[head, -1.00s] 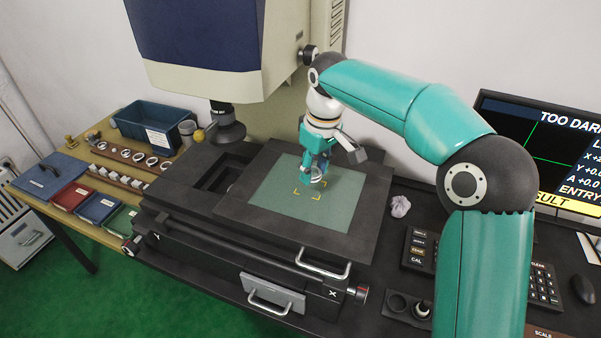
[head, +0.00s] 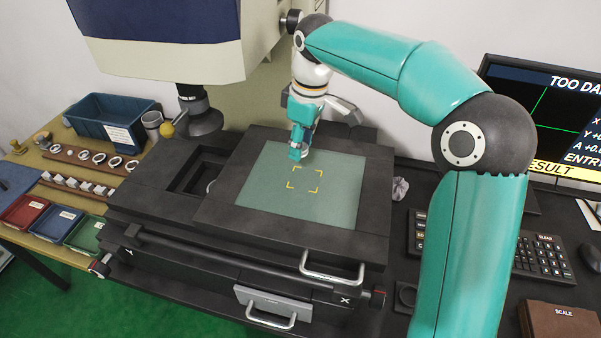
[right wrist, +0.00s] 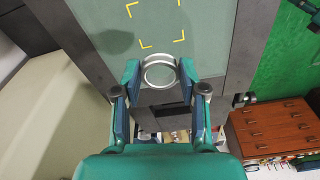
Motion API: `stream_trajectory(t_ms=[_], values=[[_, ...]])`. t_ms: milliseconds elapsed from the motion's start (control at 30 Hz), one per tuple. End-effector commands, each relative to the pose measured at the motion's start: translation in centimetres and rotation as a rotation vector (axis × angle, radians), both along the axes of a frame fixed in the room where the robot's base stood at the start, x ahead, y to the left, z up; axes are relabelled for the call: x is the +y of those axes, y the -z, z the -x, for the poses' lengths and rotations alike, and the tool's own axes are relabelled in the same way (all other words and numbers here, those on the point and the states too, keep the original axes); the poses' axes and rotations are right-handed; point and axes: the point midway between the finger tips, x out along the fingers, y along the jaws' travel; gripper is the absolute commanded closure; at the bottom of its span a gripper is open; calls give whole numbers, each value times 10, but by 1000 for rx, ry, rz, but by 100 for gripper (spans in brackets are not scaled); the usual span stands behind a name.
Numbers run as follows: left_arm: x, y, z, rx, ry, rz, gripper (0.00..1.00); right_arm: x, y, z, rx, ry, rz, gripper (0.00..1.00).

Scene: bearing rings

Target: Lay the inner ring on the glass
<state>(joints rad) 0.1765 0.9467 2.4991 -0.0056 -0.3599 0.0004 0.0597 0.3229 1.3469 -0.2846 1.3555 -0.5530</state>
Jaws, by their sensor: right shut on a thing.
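My right gripper (head: 301,153) is over the back part of the pale green glass (head: 335,195), behind the yellow corner marks. In the right wrist view its fingers (right wrist: 160,76) are shut on a metal ring (right wrist: 160,60), which lies flat between the fingertips. The ring is beside the yellow marks, near the glass edge, not within them. A dark shadow falls on the glass off to one side; the exact gap between ring and glass is hard to tell. My left gripper is not in view.
A dark stage frame (head: 225,205) surrounds the glass. Several rings sit on a wooden rack (head: 65,152) at the left, near a blue bin (head: 105,118) and small coloured trays (head: 55,222). The optics column (head: 200,115) hangs at the back left. The marked glass centre is clear.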

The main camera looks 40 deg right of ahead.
Motion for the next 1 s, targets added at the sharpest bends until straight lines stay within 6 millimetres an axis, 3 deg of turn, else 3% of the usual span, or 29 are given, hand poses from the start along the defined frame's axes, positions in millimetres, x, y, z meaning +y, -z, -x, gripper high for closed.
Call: stream_trajectory(t_ms=[100,367,600,1000], values=[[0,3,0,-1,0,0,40,-1,23,1,3,2,0,94],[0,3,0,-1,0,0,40,-2,43,1,2,3,0,94],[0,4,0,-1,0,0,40,-1,75,1,2,4,0,94],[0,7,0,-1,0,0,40,-2,82,1,0,4,0,94]])
